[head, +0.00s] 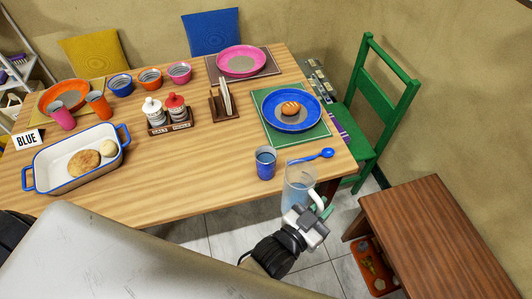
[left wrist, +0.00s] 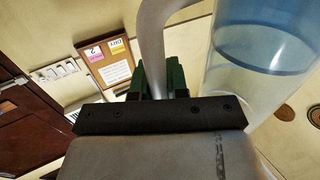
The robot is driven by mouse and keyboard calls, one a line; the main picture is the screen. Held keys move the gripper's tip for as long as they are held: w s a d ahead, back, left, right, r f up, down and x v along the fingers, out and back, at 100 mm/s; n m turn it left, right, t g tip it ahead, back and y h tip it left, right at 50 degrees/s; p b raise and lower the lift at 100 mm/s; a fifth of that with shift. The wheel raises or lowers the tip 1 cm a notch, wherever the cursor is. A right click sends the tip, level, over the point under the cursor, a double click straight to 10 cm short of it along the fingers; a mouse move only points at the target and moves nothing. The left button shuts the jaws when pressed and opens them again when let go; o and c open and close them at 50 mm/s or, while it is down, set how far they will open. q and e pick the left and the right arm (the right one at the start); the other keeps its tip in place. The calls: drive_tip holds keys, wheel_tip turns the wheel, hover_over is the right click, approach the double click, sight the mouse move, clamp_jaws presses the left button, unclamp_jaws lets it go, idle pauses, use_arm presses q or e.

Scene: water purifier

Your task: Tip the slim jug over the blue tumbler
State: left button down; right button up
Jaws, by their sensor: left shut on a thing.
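The slim jug (head: 296,188) is clear with a whitish handle and bluish liquid low inside. It looks about upright at the table's front right edge, below and right of the tumbler in the head view. My left gripper (head: 310,218) is shut on its handle. The left wrist view shows the handle (left wrist: 152,45) between the dark green fingers (left wrist: 160,80), beside the clear jug body (left wrist: 262,60). The blue tumbler (head: 265,165) stands upright on the table near the front edge, apart from the jug. My right gripper is not in view.
A blue spoon (head: 312,156) and a blue plate (head: 291,112) with a bun lie behind the jug. A white baking dish (head: 50,168) with bread sits at the left. A brown bench (head: 435,235) and green chair (head: 385,100) stand at the right.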

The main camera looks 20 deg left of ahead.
use_arm(q)
wheel_tip(320, 180, up, 6)
drive_tip(key=p, duration=0.6)
drive_tip(key=shift+r, duration=0.1)
drive_tip(key=a+r+n+t+y, duration=0.1)
drive_tip(key=a+r+n+y, duration=0.2)
drive_tip(key=a, duration=0.8)
drive_tip(key=s+a+r+n+t+y, duration=0.1)
drive_tip(key=a+r+y, duration=0.4)
drive_tip(key=a, duration=0.6)
wheel_tip(320, 180, up, 3)
drive_tip(key=shift+f+n+y, duration=0.15)
drive_tip(key=shift+n+y, duration=0.25)
drive_tip(key=shift+n, duration=0.5)
